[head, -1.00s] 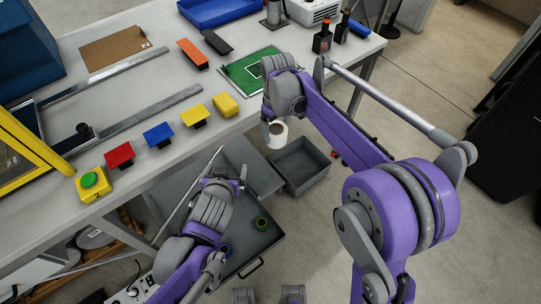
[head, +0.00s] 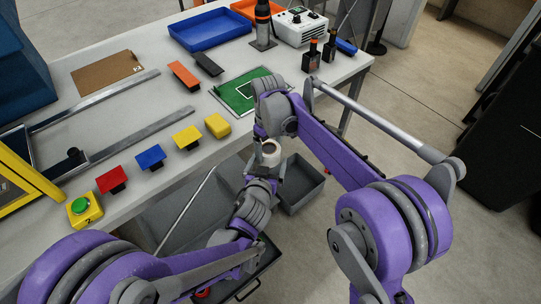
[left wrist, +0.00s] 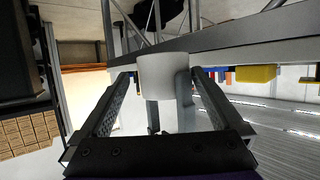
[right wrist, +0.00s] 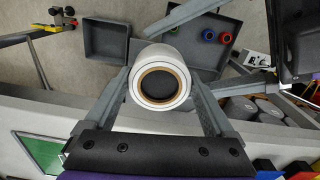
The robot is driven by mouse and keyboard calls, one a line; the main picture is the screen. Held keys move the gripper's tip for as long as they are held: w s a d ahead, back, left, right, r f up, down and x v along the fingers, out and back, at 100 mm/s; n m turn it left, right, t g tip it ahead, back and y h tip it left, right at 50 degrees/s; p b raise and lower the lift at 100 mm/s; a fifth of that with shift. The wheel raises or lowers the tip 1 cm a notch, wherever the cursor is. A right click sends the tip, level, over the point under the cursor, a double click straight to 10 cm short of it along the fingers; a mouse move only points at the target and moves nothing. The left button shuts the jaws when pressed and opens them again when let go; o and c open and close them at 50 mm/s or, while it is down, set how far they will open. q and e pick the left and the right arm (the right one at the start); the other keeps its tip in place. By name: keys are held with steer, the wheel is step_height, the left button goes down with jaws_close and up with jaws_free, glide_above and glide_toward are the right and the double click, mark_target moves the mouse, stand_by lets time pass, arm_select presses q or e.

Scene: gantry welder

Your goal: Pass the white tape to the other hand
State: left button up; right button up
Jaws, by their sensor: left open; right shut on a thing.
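The white tape (head: 269,150), a white roll with a brown core, is held beside the front of the bench. My right gripper (head: 266,142) is shut on it; the right wrist view shows the roll (right wrist: 160,76) between the fingers. My left gripper (head: 262,172) is open and just below the tape. In the left wrist view the tape (left wrist: 162,75) sits between the left fingertips. A narrow gap shows on its left side; contact on its right side is unclear. The left fingertips are partly hidden in the head view.
A grey bin (head: 303,188) stands below and right of the grippers. A grey tray (right wrist: 222,62) holding coloured rolls lies below. The bench (head: 185,170) carries coloured blocks, a green mat (head: 240,88) and a blue tray (head: 208,30); its front edge is close by.

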mark_target(272, 155)
arm_select(q)
steer(key=shift+x, duration=2.15)
arm_select(e)
steer(key=shift+s+a, duration=0.1)
steer(key=shift+a, duration=0.15)
arm_select(q)
steer(key=shift+d+r, duration=0.1)
steer(key=shift+d, duration=0.05)
steer(key=shift+c, duration=0.2)
